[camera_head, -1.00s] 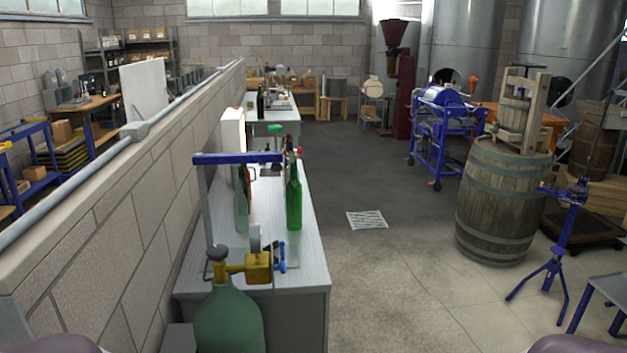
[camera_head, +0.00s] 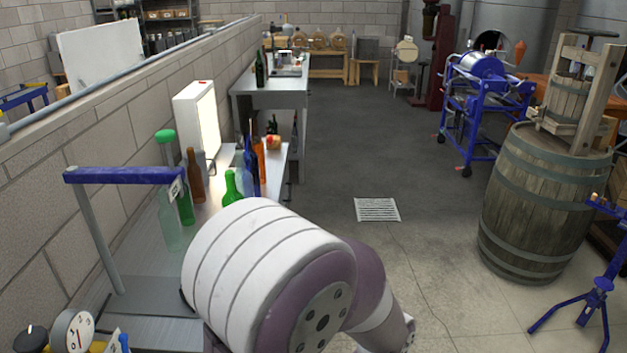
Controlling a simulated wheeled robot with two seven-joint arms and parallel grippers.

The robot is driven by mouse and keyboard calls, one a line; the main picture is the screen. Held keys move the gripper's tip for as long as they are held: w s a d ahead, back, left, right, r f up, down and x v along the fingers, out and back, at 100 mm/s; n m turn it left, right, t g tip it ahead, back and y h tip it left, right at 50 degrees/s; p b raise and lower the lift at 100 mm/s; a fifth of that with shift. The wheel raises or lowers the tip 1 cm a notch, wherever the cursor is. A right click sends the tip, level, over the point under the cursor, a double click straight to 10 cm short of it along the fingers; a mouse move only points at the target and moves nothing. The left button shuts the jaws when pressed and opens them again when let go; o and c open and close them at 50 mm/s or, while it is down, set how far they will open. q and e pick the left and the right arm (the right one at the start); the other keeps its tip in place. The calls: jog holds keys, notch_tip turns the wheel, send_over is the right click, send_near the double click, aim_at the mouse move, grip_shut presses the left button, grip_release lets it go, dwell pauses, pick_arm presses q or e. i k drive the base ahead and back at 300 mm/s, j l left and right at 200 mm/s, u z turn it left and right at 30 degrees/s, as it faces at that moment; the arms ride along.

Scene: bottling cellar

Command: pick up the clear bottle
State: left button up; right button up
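A pale, see-through bottle (camera_head: 170,226), the one that looks clear, stands upright on the grey workbench (camera_head: 222,178) left of centre. It is just left of a green bottle (camera_head: 185,205) and overlaps it in the picture. A blue bar on a grey post crosses in front of its left side. One of my arms, white and purple, fills the lower middle and hides much of the bench. Neither gripper shows in this view.
A brown bottle (camera_head: 194,178), another green bottle (camera_head: 232,188) and several blue and orange bottles stand farther right on the bench. A lit white panel (camera_head: 200,118) stands behind. A gauge (camera_head: 72,331) is at lower left. A barrel (camera_head: 545,205) stands right; the middle floor is open.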

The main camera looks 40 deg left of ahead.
aim_at(244, 178)
jog(key=i+u, duration=0.3)
jog(key=i, duration=0.25)
jog(key=i+l+u, duration=0.1)
jog(key=i+u, duration=0.25)
jog(key=i, duration=0.2)
jog(key=i+l+u, duration=0.3)
jog(key=i, duration=0.25)
